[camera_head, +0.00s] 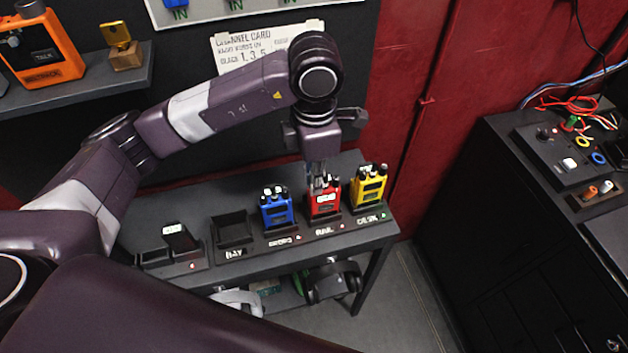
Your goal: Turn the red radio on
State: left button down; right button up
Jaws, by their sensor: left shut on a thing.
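The red radio (324,203) stands upright in a dark charger rack on the table, between a blue radio (277,211) and a yellow radio (369,190). My left gripper (318,180) points down from above and is shut on the top of the red radio, where its knobs are. The fingers hide much of that top, so I cannot tell which part is between them. My right gripper is not in view.
An empty rack slot (233,229) lies left of the blue radio. A black radio (179,237) sits farther left. A channel card (235,55) hangs on the wall. An orange radio (42,55) stands on a shelf. A black cabinet (505,240) is at right.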

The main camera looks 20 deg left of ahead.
pick_arm(q)
jog(key=c, duration=2)
grip_release()
jog(key=shift+o, duration=0.2)
